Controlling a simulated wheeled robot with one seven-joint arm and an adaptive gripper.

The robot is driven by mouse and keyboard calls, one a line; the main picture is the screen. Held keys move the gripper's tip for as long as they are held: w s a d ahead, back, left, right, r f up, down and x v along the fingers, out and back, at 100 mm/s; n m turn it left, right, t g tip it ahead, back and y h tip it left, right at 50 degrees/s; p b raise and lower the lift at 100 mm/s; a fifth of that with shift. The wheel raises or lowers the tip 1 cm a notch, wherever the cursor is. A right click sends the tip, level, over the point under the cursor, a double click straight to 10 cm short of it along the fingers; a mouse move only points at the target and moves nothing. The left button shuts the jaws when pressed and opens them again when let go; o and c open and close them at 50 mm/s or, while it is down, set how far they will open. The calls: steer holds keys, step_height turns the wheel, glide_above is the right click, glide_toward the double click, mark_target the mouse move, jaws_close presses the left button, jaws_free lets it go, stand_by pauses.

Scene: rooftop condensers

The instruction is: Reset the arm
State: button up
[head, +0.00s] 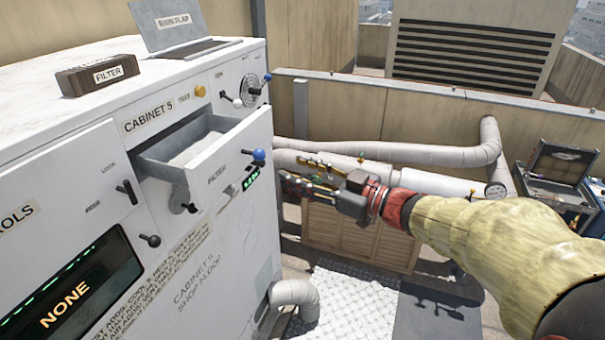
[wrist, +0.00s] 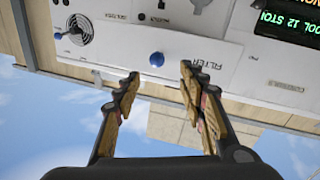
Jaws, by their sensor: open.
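My arm reaches in from the right in the head view, covered in a yellowish sleeve with a red band at the wrist. My gripper (head: 312,175) is in front of the cabinet, to the right of its open drawer (head: 190,150). In the wrist view my gripper (wrist: 158,90) has its two tan-padded fingers spread apart with nothing between them. Beyond the fingertips is a blue knob (wrist: 156,59) on the white panel marked FILTER. The blue knob (head: 259,155) also shows in the head view, left of the fingers and apart from them.
The white cabinet (head: 228,250) fills the left side. A dark box labelled FILTER (head: 97,75) and a raised flap (head: 167,25) are on its top. Pale pipes (head: 390,152) run behind my gripper. An open case (head: 553,170) stands at far right. A metal floor plate (head: 350,305) is below.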

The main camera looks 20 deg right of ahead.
steer(key=w+d+f+m+t+h, duration=0.1)
steer(key=w+d+f+m+h, duration=0.2)
steer(key=d+h, duration=0.4)
steer(key=w+d+f+m+h, duration=0.2)
steer(key=d+f+h, duration=0.2)
steer(key=d, duration=0.5)
steer(key=s+d+f+m+g+h+b, duration=0.4)
steer(key=s+d+f+m+g+h, duration=0.15)
steer(key=s+d+f, duration=0.3)
steer(key=s+a+f+m+g+b, duration=0.25)
steer(key=s+a+f+b, duration=0.35)
steer(key=s+f, duration=0.45)
steer(key=s+a+f+n+y+b, duration=0.1)
steer(key=s+a+f+b, duration=0.1)
steer(key=a, duration=0.3)
steer(key=s+a+f+y+b, duration=0.2)
steer(key=s+a+f+b, duration=0.1)
steer(key=a+b, duration=0.2)
steer(key=s+a+f+n+g+y+b, duration=0.1)
steer(key=s+a+f+b, duration=0.1)
steer(key=a+f+b, duration=0.1)
steer(key=a+b, duration=0.1)
steer(key=a, duration=0.1)
steer(key=shift+s+a+f+n+y, duration=0.15)
steer(key=shift+s+a+n+y, duration=0.15)
steer(key=shift+a+y, duration=0.1)
